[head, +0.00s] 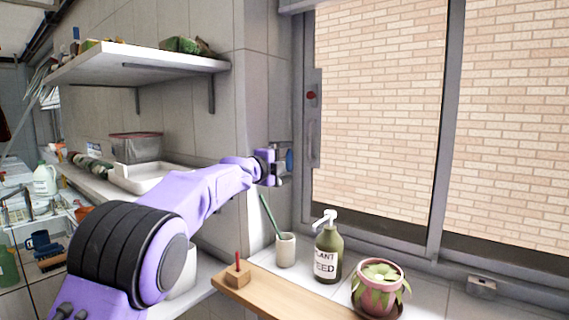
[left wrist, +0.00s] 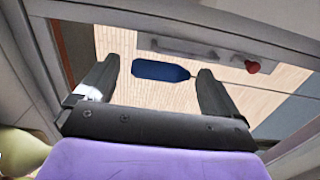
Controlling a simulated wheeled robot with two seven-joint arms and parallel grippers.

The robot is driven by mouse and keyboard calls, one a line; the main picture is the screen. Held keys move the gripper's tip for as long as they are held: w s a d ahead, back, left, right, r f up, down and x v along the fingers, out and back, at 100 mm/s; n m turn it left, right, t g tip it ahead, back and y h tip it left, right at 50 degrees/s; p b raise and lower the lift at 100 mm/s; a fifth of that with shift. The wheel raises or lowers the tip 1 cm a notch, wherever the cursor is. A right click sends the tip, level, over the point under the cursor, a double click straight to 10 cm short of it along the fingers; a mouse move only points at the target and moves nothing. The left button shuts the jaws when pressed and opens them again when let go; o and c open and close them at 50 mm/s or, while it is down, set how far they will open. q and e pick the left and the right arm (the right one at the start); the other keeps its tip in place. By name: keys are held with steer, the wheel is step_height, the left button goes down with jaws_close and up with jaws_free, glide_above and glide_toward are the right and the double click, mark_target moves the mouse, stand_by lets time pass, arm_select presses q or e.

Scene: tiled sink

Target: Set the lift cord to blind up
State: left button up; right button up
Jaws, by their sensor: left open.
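A blue oblong cord handle (head: 289,160) is beside the left edge of the window, at my left gripper (head: 281,165). In the left wrist view the blue handle (left wrist: 160,71) appears between the two spread fingers of the left gripper (left wrist: 158,82), nearer the left finger. The gripper is open; I cannot tell whether a finger touches the handle. Most of the cord is not distinguishable. No lowered blind covers the visible glass. My right gripper is not in view.
The window frame (head: 438,150) has a latch with a red knob (head: 311,95) just above the gripper. Below stand a cup with a green stick (head: 286,250), a pump bottle (head: 328,255) and a potted plant (head: 379,290). A shelf (head: 135,64) juts out at upper left.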

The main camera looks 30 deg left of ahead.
arm_select(q)
steer(key=s+a+b, duration=0.1)
steer(key=s+b, duration=0.3)
steer(key=s, duration=0.6)
steer(key=shift+s+a+b, duration=0.15)
steer(key=shift+a+b, duration=0.2)
